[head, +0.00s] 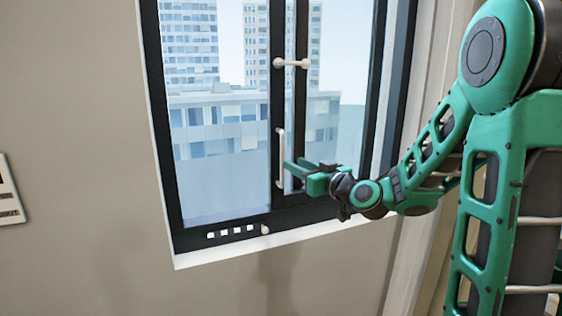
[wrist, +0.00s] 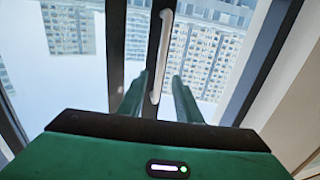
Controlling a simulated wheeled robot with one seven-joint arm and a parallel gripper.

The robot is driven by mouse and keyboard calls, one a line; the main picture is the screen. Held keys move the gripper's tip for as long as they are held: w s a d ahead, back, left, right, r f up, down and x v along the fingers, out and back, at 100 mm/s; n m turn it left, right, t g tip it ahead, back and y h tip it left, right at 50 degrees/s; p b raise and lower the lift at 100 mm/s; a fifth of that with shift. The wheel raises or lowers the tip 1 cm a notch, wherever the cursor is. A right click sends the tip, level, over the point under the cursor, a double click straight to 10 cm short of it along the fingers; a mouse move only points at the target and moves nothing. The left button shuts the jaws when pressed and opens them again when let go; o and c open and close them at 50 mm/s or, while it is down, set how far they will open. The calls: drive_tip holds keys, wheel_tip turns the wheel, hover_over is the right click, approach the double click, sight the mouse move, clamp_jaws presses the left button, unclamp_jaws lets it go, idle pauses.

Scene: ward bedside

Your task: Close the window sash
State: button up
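The window sash (head: 277,105) has a dark frame and a large glass pane, in the middle of the head view. A slim white vertical handle (head: 281,150) is on its right upright. A narrow strip of view shows between this upright and a second dark upright to its right. My gripper (head: 288,171) reaches in from the right at the handle's lower part. In the wrist view its two green fingers (wrist: 159,92) stand apart, with the handle (wrist: 164,50) between them in the picture. I cannot tell whether either finger touches it.
A white stay or catch (head: 291,63) crosses the uprights higher up. A slotted dark bar (head: 235,232) with a white knob (head: 265,229) runs along the bottom of the window. A pale sill (head: 200,257) lies below. A sign (head: 8,195) hangs on the wall at far left.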

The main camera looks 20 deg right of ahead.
sight(284, 159)
drive_tip(key=x, duration=0.8)
drive_tip(key=shift+w, duration=0.1)
drive_tip(key=shift+c, duration=0.3)
clamp_jaws()
